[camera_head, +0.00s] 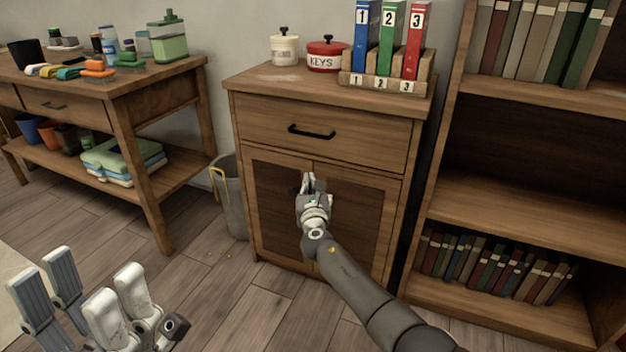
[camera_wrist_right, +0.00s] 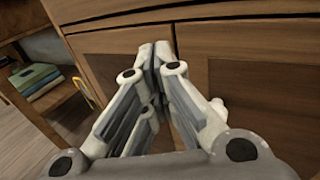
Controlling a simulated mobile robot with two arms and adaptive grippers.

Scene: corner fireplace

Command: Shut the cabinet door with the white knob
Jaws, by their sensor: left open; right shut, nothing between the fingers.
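The wooden cabinet (camera_head: 322,120) stands in the middle of the head view, with a drawer above two dark-panelled doors. The left door (camera_head: 275,215) and the right door (camera_head: 362,215) both look flush with the front. My left gripper (camera_head: 92,285) is open and empty at lower left.
A workbench (camera_head: 120,88) with bottles and cloths stands at the left. A grey bin (camera_head: 233,205) is beside the cabinet. A bookshelf (camera_head: 500,200) stands close on the right. Jars and numbered binders (camera_head: 388,40) are on the cabinet top.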

